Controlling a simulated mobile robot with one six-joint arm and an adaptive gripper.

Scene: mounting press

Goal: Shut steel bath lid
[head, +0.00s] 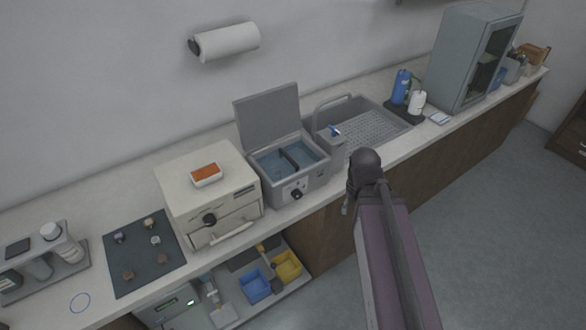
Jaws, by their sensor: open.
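The steel bath (291,181) stands on the counter, left of the sink. Its grey lid (268,116) is open, standing up at the back of the bath and leaning slightly back. The bath's inside shows blue-grey, with a dark bar across it. A dark knob is on its front. My arm reaches up from the bottom right. My gripper (346,205) is mostly hidden by my arm; only a small part shows, in front of the counter edge and right of the bath. It is open and apart from the lid.
A cream oven (210,190) with an orange-topped tray (206,175) stands left of the bath. Bottles (401,87) and a cabinet (466,60) are farther right. The floor (480,220) is clear.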

